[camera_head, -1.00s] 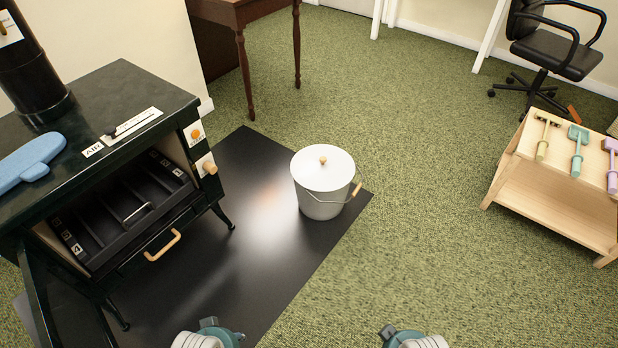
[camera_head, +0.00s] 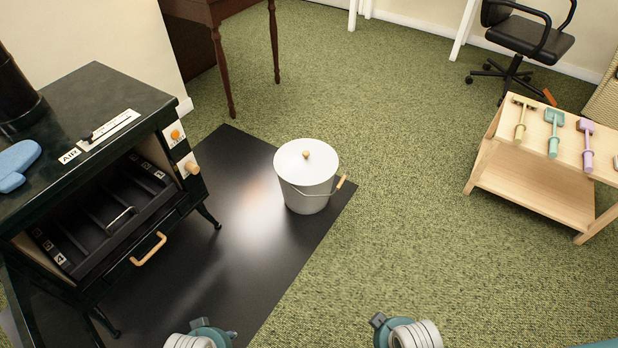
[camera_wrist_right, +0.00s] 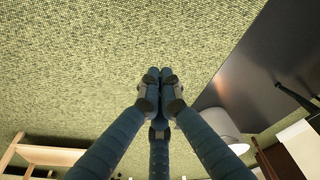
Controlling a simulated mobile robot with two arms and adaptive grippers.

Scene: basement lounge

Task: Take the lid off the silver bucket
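The silver bucket (camera_head: 305,200) looks whitish and stands upright on a black floor mat. In the right wrist view the bucket (camera_wrist_right: 222,122) is partly hidden behind my finger. My right gripper (camera_wrist_right: 160,76) has its fingertips together with nothing between them, apart from the bucket. In the head view only teal and white parts of my arms show at the bottom edge. My left gripper does not show.
A black stove (camera_head: 95,110) with an open front stands left of the bucket on the mat (camera_head: 240,265). A low wooden stand (camera_head: 535,185) with toy-like tools is at right. An office chair (camera_head: 530,40) and a brown table (camera_head: 215,12) stand behind. Green carpet between is clear.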

